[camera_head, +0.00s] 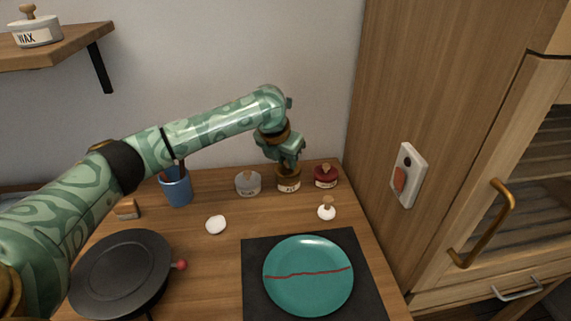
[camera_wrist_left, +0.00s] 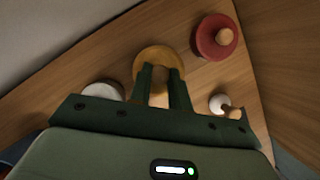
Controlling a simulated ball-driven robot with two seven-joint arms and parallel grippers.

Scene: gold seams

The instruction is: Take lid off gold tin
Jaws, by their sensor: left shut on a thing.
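The gold tin (camera_head: 289,184) stands at the back of the wooden table, between a pale tin and a red tin, with a label on its front. My left gripper (camera_head: 289,164) is right above it, pointing down. In the left wrist view my left gripper's two fingers (camera_wrist_left: 160,76) reach down over the round gold lid (camera_wrist_left: 146,61) and are shut on its knob, which they hide. The lid appears to be on the tin; I cannot see a gap between them. My right gripper is not in view.
The pale tin (camera_head: 248,184) and red tin (camera_head: 326,176) flank closely. A small white knobbed object (camera_head: 327,212), white lump (camera_head: 216,225), blue cup (camera_head: 177,190), black pan (camera_head: 122,268) and teal plate (camera_head: 308,290) on a dark mat (camera_head: 257,259) share the table. A wooden cabinet stands right.

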